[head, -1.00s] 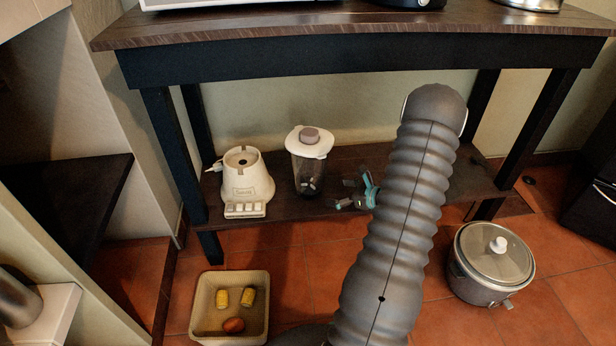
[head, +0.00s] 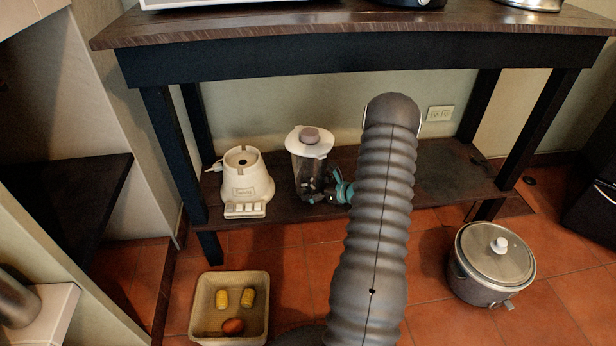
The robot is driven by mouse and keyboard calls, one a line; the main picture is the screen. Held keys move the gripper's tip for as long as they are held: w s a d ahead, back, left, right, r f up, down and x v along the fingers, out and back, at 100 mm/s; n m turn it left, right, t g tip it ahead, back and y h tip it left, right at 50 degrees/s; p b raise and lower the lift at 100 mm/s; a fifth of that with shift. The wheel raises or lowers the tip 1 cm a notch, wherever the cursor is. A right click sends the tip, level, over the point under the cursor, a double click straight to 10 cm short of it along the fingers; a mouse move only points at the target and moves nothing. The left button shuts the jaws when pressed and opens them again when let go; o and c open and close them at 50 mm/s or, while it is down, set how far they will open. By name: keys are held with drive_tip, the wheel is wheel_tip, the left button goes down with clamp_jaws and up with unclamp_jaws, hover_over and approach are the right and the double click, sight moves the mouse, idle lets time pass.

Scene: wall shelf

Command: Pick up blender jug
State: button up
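The blender jug (head: 306,173) stands upright on the lower shelf, a clear body with a white lid and a grey-brown cap. My gripper (head: 325,195), dark with teal parts, is at the jug's lower right side. One finger appears to reach across the front of the jug's lower body. The rest of the gripper is hidden behind my arm. I cannot tell whether the fingers are closed on the jug. The white blender base (head: 241,178) with its row of buttons stands left of the jug, apart from it.
The lower shelf (head: 440,170) is bare to the right of my arm. The thick upper shelf (head: 350,58) hangs above. A cream basket (head: 264,305) with yellow items and a reddish-brown one sits on the floor at front left. A lidded pot (head: 492,265) stands on the floor at right.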

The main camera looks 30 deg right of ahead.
drive_tip(key=shift+r, duration=0.1)
drive_tip(key=c, duration=1.5)
drive_tip(key=shift+o, duration=0.2)
drive_tip(key=shift+r, duration=0.1)
